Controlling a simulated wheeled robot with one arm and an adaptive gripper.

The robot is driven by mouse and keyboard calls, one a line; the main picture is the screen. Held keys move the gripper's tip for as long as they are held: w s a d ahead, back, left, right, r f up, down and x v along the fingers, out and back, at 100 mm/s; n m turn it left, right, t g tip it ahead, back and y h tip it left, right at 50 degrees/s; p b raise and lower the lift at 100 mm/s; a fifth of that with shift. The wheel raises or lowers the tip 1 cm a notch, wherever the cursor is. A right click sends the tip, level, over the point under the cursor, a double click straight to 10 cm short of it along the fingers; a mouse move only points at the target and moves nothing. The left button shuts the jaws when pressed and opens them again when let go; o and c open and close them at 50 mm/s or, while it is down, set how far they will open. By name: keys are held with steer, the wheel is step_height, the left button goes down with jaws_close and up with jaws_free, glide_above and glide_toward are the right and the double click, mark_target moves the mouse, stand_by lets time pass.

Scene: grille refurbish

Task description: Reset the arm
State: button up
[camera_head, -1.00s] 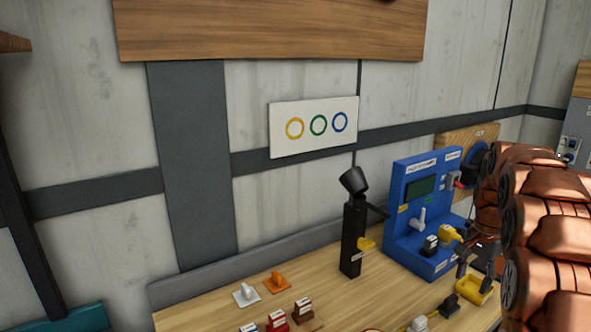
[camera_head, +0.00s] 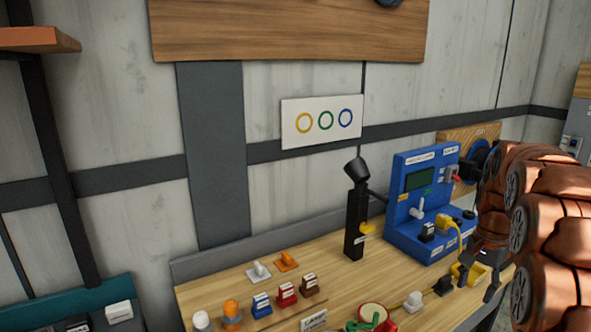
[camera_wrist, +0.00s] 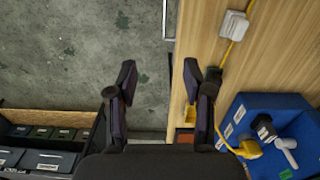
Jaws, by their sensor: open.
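My arm, copper-coloured, fills the right side of the head view. My gripper (camera_head: 478,284) hangs at its end, over the right end of the wooden workbench, near a yellow holder (camera_head: 470,274). In the wrist view my gripper (camera_wrist: 160,82) shows its two dark fingers spread apart with nothing between them. Beneath the gap lie the grey floor (camera_wrist: 75,60) and the bench edge. The blue test station (camera_head: 428,205) stands just left of my arm in the head view, and its panel also shows at the lower right of the wrist view (camera_wrist: 240,110).
A black upright device (camera_head: 355,215) stands on the workbench (camera_head: 325,275). Several coloured small parts, a red tape roll (camera_head: 372,311) and a white plug (camera_head: 413,302) lie along the front. A bin box (camera_wrist: 88,119) stands at lower left in the wrist view.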

steer(key=s+a+r+n, duration=0.1)
steer(key=s+a+n, duration=0.4)
steer(key=s+a, duration=0.95)
steer(key=s+a+f+n, duration=0.2)
steer(key=s+a+n, duration=0.1)
steer(key=s, duration=0.6)
steer(key=s+a+f+n+g, duration=0.1)
steer(key=s+a+f+n, duration=0.2)
steer(key=s, duration=0.6)
steer(key=shift+s+a+g, duration=0.15)
steer(key=shift+a+g, duration=0.15)
steer(key=shift+a, duration=0.75)
